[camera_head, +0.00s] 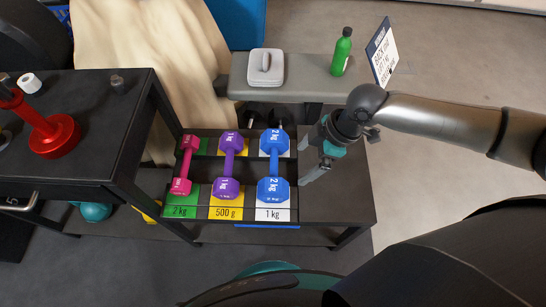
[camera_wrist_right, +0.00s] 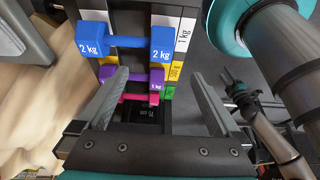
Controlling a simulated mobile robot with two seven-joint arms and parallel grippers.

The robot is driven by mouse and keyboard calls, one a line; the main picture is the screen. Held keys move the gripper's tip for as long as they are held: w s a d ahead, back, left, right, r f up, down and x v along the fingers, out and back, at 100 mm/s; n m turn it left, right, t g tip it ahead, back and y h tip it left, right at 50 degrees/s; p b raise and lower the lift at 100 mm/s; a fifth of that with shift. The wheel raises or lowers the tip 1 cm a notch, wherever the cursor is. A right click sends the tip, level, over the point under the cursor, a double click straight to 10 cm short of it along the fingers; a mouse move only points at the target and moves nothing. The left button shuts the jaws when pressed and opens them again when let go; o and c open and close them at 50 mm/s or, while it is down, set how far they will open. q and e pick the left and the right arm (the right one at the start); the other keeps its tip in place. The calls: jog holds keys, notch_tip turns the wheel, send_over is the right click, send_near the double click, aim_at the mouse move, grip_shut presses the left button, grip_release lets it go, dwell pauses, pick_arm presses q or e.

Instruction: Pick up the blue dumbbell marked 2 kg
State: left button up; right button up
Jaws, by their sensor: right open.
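The blue dumbbell (camera_head: 273,165) marked 2 kg lies at the right end of the small black rack, over the white 1 kg card (camera_head: 272,214). In the right wrist view the blue dumbbell (camera_wrist_right: 128,41) crosses the top, with 2 kg on both heads. My right gripper (camera_head: 304,166) is open and empty, just right of the dumbbell and apart from it.
The purple dumbbell (camera_head: 228,165) and pink dumbbell (camera_head: 186,165) lie left of the blue one. A black table (camera_head: 100,95) stands at left.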

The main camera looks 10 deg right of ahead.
jog(key=b, duration=0.2)
send_near(277, 185)
jog(key=shift+d+b+x, duration=0.15)
jog(key=shift+b+x, duration=0.15)
jog(key=shift+x, duration=0.45)
jog(key=shift+d+b+x, duration=0.1)
jog(key=shift+b+x, duration=0.2)
jog(key=shift+x, duration=0.45)
jog(key=shift+b+x, duration=0.7)
jog(key=shift+x, duration=0.8)
jog(key=shift+a+f+b, duration=0.5)
jog(key=shift+f+b, duration=0.05)
jog(key=shift+f, duration=0.2)
jog(key=shift+b+x, duration=0.4)
jog(key=shift+x, duration=0.5)
pick_arm(q)
jog(key=w+d+r, duration=0.4)
jog(key=w+d, duration=0.1)
jog(key=w, duration=0.4)
jog(key=shift+w+d+h, duration=0.3)
pick_arm(e)
jog(key=shift+r, duration=0.1)
grip_shut()
